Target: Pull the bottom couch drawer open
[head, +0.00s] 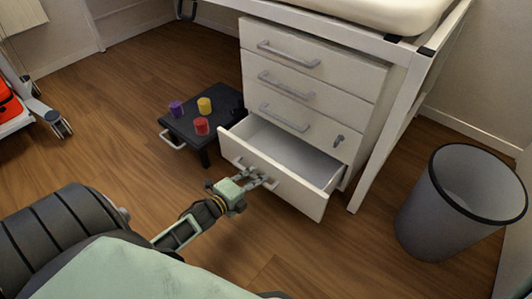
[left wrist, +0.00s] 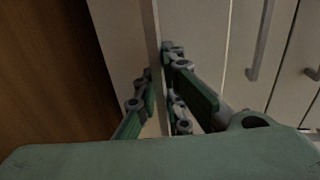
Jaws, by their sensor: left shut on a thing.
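The bottom drawer (head: 318,203) of the white couch cabinet is pulled well out, and its empty pale interior (head: 290,148) shows. Its grey bar handle (head: 239,161) is on the front panel, partly hidden by my left gripper (head: 264,179). My right gripper is not in view.
Three shut drawers (head: 312,57) are above. A low black stool (head: 219,107) with purple, yellow and red cups stands left of the open drawer. A grey bin (head: 424,222) stands at the right. Wooden floor (head: 310,255) in front is clear.

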